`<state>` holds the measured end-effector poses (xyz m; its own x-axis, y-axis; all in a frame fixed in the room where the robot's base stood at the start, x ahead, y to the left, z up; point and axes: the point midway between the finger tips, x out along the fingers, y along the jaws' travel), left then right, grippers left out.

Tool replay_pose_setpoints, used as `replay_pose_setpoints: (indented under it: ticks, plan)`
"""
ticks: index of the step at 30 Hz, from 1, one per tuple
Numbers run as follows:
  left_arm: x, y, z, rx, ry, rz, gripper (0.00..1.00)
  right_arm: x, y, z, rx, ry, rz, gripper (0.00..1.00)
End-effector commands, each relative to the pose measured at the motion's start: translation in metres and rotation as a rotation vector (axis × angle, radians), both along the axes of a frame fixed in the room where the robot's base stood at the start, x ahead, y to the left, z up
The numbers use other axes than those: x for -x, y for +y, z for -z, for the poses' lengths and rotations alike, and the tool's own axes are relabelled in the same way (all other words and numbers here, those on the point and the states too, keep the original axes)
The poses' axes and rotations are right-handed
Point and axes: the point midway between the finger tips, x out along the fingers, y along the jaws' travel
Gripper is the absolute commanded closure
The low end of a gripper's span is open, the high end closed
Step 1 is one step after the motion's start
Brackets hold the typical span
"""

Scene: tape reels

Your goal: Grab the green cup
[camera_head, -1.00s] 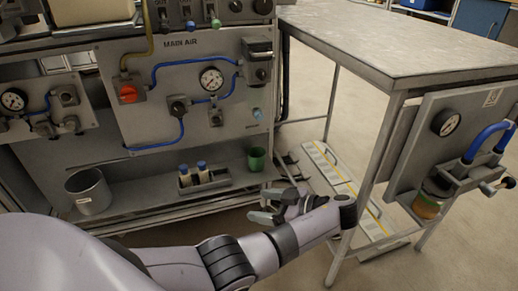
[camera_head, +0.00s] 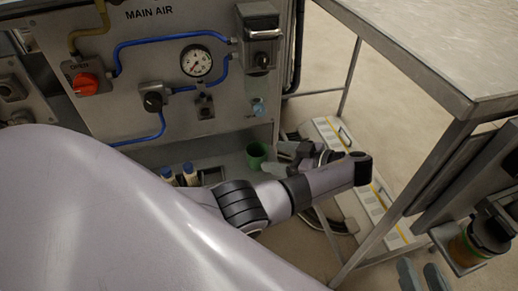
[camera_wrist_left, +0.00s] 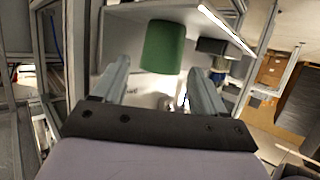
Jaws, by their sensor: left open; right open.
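The green cup (camera_head: 256,155) stands upright on the lower shelf of the panel cabinet, near its right end. In the left wrist view the cup (camera_wrist_left: 163,46) appears just ahead of the gap between the fingers. My left gripper (camera_head: 279,158) is just right of the cup in the head view, with its fingers directed at it. In the wrist view the left gripper (camera_wrist_left: 158,72) is open and empty. Whether a finger touches the cup cannot be told. My right gripper (camera_head: 422,275) is open at the bottom right of the head view.
Vials with blue caps (camera_head: 188,173) stand left of the cup on the shelf, partly hidden by my arm. The panel with gauge (camera_head: 196,61) and blue hoses rises above. A metal table (camera_head: 440,45) with legs stands at right. A jar (camera_head: 466,247) sits below it near my right gripper.

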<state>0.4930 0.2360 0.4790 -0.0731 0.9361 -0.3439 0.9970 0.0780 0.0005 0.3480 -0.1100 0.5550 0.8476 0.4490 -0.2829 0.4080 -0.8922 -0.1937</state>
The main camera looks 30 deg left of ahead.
Motion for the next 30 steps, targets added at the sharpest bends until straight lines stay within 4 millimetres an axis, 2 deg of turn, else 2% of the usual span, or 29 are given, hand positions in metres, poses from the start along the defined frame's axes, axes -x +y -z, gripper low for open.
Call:
replay_pose_setpoints:
  ticks: [15, 23, 24, 26, 27, 30]
  plan:
    - [0.008, 0.06, 0.026, -0.002, 0.001, -0.001, 0.28, 0.001, -0.002, 0.0, 0.014, -0.018, 0.004, 0.57]
    - [0.008, 0.063, 0.027, 0.0, 0.002, 0.001, 0.28, 0.001, -0.003, 0.0, 0.015, -0.019, 0.004, 0.57]
    - [0.008, 0.063, 0.027, 0.0, 0.002, 0.001, 0.31, 0.001, -0.003, 0.0, 0.015, -0.019, 0.004, 0.57]
    - [0.008, 0.063, 0.027, 0.0, 0.002, 0.001, 0.51, 0.001, -0.002, 0.0, 0.015, -0.019, 0.004, 0.57]
    - [0.008, 0.063, 0.027, 0.0, 0.002, 0.001, 0.64, 0.001, -0.002, 0.0, 0.015, -0.019, 0.004, 0.57]
    - [0.008, 0.063, 0.027, 0.0, 0.001, 0.0, 0.66, 0.001, -0.002, 0.0, 0.014, -0.02, 0.004, 0.57]
